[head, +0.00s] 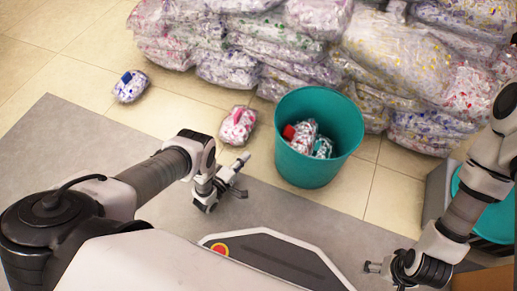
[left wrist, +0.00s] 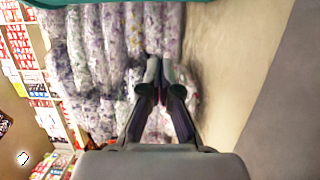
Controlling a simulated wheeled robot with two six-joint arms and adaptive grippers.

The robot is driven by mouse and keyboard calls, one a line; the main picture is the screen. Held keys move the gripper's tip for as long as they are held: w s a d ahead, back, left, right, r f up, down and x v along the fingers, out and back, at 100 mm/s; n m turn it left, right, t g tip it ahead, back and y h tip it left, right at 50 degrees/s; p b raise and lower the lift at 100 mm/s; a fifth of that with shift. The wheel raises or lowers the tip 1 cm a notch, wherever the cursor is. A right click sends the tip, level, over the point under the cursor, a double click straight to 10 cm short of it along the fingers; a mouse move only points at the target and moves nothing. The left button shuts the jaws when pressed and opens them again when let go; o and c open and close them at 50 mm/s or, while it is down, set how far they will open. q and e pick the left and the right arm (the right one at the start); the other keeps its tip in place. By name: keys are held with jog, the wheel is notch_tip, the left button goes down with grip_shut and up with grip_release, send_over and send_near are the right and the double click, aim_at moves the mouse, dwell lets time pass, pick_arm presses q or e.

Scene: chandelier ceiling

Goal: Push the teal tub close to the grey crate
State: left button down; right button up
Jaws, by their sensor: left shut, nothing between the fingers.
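The teal tub (head: 297,166) stands upright on the tiled floor in the middle of the head view, with small wrapped packets inside. My left gripper (head: 240,172) is shut and empty, low and just left of the tub, with a small apparent gap. In the left wrist view its fingers (left wrist: 161,78) point ahead, and a strip of the teal tub (left wrist: 130,5) crosses the top edge. The grey crate (head: 436,192) is at the right, partly hidden by my right arm, with something teal in it. My right gripper (head: 374,267) hangs low, right of my base; its jaws are unclear.
Wrapped bundles (head: 265,45) are piled behind the tub. Loose packets lie on the floor, one (head: 237,125) left of the tub and one (head: 130,86) farther left. Tiled floor (head: 385,190) between tub and crate looks clear. A cardboard-coloured object (head: 488,278) is at bottom right.

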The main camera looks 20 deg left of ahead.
pick_arm(q)
jog(key=b+x, duration=0.4)
jog(key=x, duration=0.4)
jog(key=shift+w+f, duration=0.2)
jog(key=shift+w, duration=0.05)
jog(key=d, duration=0.2)
jog(key=d+b, duration=0.1)
jog(key=d, duration=0.1)
jog(key=shift+w+d+r, duration=0.1)
jog(key=shift+w+r, duration=0.15)
jog(key=shift+w, duration=0.15)
jog(key=shift+d, duration=0.1)
pick_arm(e)
notch_tip(320, 180, down, 5)
jog(key=shift+w+f, duration=0.1)
jog(key=shift+w, duration=0.05)
